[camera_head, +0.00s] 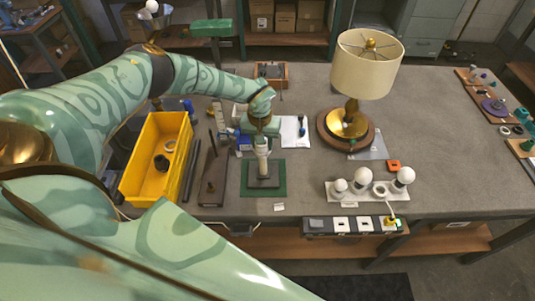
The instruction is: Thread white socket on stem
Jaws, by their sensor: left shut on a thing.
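My left gripper (262,140) points down over the green mat (249,189) in the middle of the table. It is shut on the small white socket (262,149), which is partly hidden by the fingers. Directly below, a pale upright stem (263,168) stands on a dark square base on the mat. The socket is in line with the stem's top. I cannot tell whether the threads are engaged. My right gripper is not in view.
A yellow bin (155,160) stands left, with a dark board (213,178) beside it. A finished lamp (366,68) stands at the back right. A white holder (340,196) with white bulbs is at front right. The table between lamp and mat is mostly clear.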

